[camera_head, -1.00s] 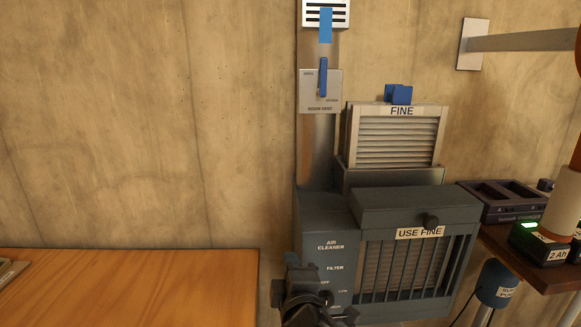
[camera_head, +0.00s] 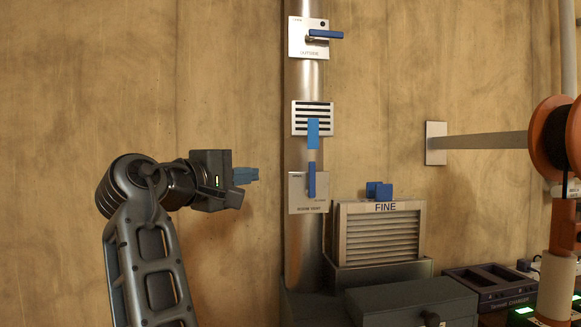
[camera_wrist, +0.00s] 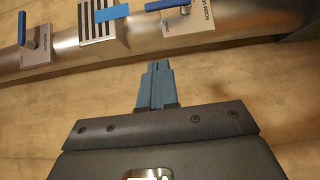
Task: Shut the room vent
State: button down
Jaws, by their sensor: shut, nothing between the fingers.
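The room vent plate (camera_head: 308,203) is on the lower part of the metal duct pipe. Its blue lever (camera_head: 312,180) points straight up along the pipe. Above it is a slatted vent grille (camera_head: 313,108) with a blue strip (camera_head: 313,134) hanging over its lower slats. My gripper (camera_head: 257,175) is shut and empty, to the left of the pipe at about the lever's height, apart from it. In the wrist view my gripper's fingertips (camera_wrist: 157,65) are together below the pipe, with the grille (camera_wrist: 101,18) and the blue lever (camera_wrist: 167,4) beyond them.
Higher on the pipe is an outside plate (camera_head: 306,51) with a blue lever (camera_head: 326,34) lying sideways. A FINE filter (camera_head: 383,233) stands right of the pipe on the air cleaner. A wall arm (camera_head: 480,141) and an orange reel (camera_head: 554,137) are at right. The wall at left is clear.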

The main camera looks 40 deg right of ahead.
jog(key=r, duration=0.2)
jog(key=p, duration=0.1)
send_near(311, 180)
jog(key=w+d+r, duration=0.3)
jog(key=w+r, duration=0.1)
jog(key=w, duration=0.1)
jog(key=shift+s+d+f+g+p, duration=0.15)
jog(key=shift+s+d, duration=0.2)
jog(key=shift+d, duration=0.2)
jog(key=shift+s+d+r+g+p, duration=0.1)
jog(key=shift+s+d+p, duration=0.15)
jog(key=shift+d, duration=0.25)
jog(key=shift+s+d+f+g+p, duration=0.1)
jog(key=shift+s+d, duration=0.3)
jog(key=shift+d, duration=0.15)
jog(key=shift+m, duration=0.3)
